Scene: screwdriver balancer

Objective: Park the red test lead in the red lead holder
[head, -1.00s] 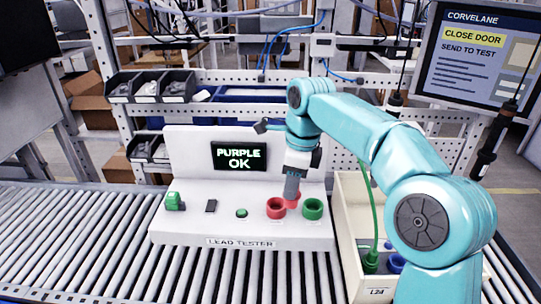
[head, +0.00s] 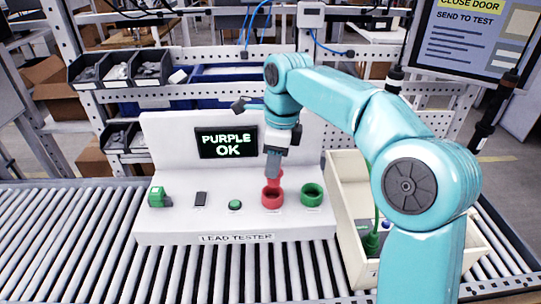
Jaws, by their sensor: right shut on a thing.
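The lead tester (head: 160,222) is a white console with a row of parts on its deck. The red lead holder (head: 272,201) is a red ring on the deck, left of a green ring holder (head: 312,195). My right gripper (head: 273,170) points down over the red holder and is shut on the red test lead (head: 275,181). The red lead is upright, and its lower end overlaps the red holder's opening. I cannot tell whether it is inside or just above. My left gripper is not in view.
The tester's screen (head: 227,142) reads "PURPLE OK". A green block (head: 156,196), a dark switch (head: 200,199) and a green button (head: 235,205) are on the deck's left. A cream box (head: 348,207) with a green lead (head: 372,241) stands at right. Rollers (head: 80,245) surround the tester.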

